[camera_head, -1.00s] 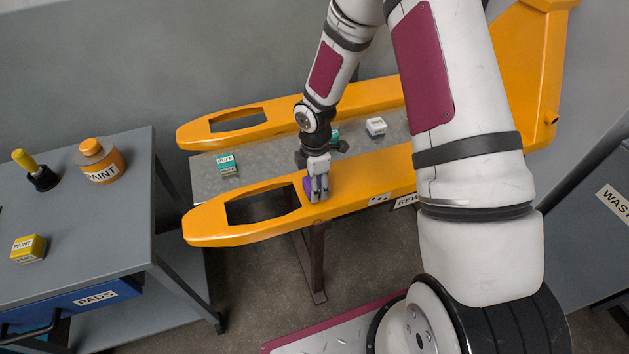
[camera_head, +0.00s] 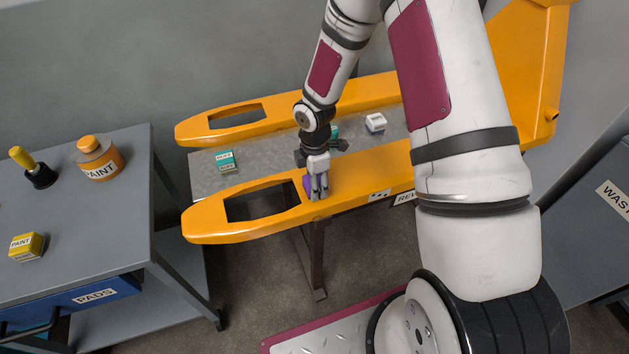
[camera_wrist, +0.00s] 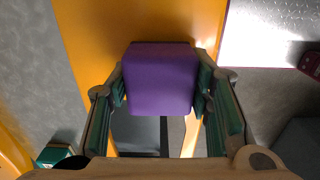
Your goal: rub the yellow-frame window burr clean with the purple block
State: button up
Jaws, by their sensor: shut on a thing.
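The yellow-orange frame (camera_head: 365,185) has two long arms, each with a window cut through it. My gripper (camera_head: 317,188) is at the right end of the near arm's window (camera_head: 262,203). It is shut on the purple block (camera_head: 308,186). In the wrist view the purple block (camera_wrist: 160,78) sits between both finger pads, against or just above the yellow surface (camera_wrist: 100,40); I cannot tell which. The window opening shows below the block there. The burr is not visible; the block and fingers cover that edge.
At left, a grey table (camera_head: 90,215) holds a paint jar (camera_head: 99,160), a yellow-handled tool (camera_head: 33,167) and a yellow block (camera_head: 26,246).

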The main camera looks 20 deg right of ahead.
jog(key=shift+f, duration=0.25)
jog(key=shift+s+r, duration=0.15)
jog(key=shift+s, duration=0.35)
jog(key=shift+w, duration=0.15)
jog(key=shift+w+b, duration=0.35)
jog(key=shift+w, duration=0.5)
